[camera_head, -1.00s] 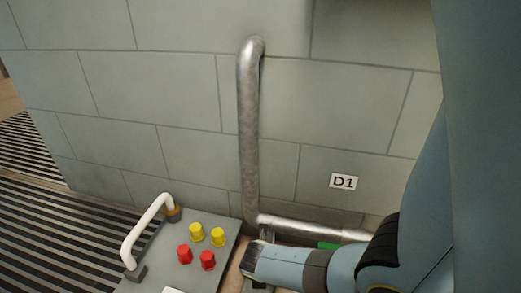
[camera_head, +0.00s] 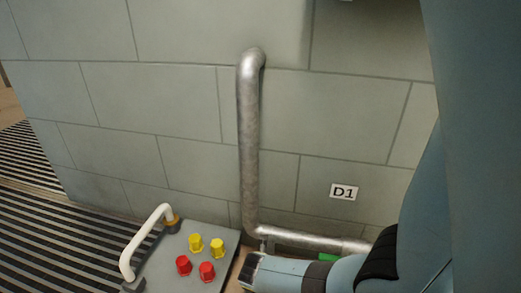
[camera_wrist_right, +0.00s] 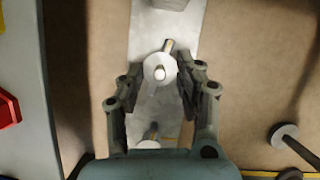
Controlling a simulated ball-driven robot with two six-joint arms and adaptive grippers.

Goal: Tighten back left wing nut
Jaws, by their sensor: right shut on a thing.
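In the right wrist view, a wing nut (camera_wrist_right: 158,72) with a round pale disc and a short stud sits on a narrow metal plate (camera_wrist_right: 146,22). My right gripper (camera_wrist_right: 160,76) has one dark finger on each side of it and is shut on it. A second similar fastener (camera_wrist_right: 151,134) shows lower on the plate, partly hidden by the gripper body. In the head view, my right arm reaches in from the right, and its fingers and the wing nut are hidden. My left gripper is in neither view.
A grey panel (camera_head: 172,268) with red knobs (camera_head: 184,265), yellow knobs (camera_head: 196,242) and a white handle (camera_head: 143,243) stands at the lower left. A metal pipe (camera_head: 249,150) runs down the block wall (camera_head: 180,100), beside a D1 label (camera_head: 343,192). Floor grating (camera_head: 50,225) lies at left.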

